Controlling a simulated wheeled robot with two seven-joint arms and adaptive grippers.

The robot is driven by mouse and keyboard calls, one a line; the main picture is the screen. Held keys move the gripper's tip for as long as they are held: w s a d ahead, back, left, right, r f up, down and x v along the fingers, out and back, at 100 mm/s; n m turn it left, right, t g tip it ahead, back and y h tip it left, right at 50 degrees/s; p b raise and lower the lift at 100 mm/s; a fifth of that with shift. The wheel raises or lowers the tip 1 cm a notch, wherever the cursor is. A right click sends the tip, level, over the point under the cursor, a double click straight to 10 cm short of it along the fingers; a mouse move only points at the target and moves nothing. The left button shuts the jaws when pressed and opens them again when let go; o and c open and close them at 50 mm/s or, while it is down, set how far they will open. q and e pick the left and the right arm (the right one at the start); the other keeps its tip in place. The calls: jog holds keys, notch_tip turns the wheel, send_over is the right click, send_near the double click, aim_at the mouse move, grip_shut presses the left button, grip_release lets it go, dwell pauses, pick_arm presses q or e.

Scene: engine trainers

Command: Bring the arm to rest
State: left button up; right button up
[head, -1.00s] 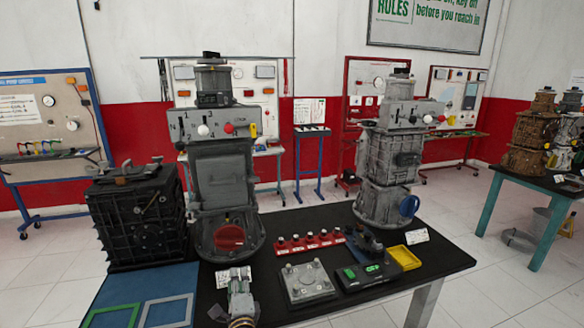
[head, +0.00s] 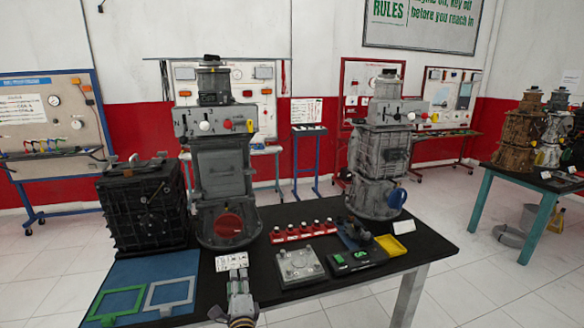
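My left gripper (head: 239,284) shows at the bottom centre, over the near edge of the black table (head: 425,247). It points away from me towards a small white card (head: 232,261) lying on the table. It appears to hold nothing, but its fingers are too small and foreshortened to tell whether they are apart. My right gripper is out of view.
Grey engine trainers (head: 222,165) (head: 379,160) and a black ribbed block (head: 144,214) stand on the table. Red pieces (head: 304,231), a grey plate (head: 299,265), a yellow tray (head: 390,244) and green (head: 117,302) and grey (head: 170,293) frames lie in front.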

pick_arm(q)
jog(key=s+a+f+n+g, duration=0.4)
jog(key=s+f+n, duration=0.1)
jog(key=s, duration=0.2)
jog(key=s+a+f+n+g, duration=0.4)
jog(key=s+n, duration=0.2)
jog(key=s, duration=0.2)
jog(key=s+d+f+n+g+h, duration=0.2)
jog(key=s+n+g+h, duration=0.35)
jog(key=s, duration=1.05)
notch_tip(320, 180, down, 33)
jog(key=s+a+m+g, duration=0.1)
jog(key=s+a+g, duration=0.1)
jog(key=s+a+f, duration=0.4)
jog(key=s+f, duration=0.5)
jog(key=s, duration=0.1)
jog(key=s+a+f+y, duration=0.1)
jog(key=s+a+f, duration=0.3)
jog(key=s+f, duration=0.6)
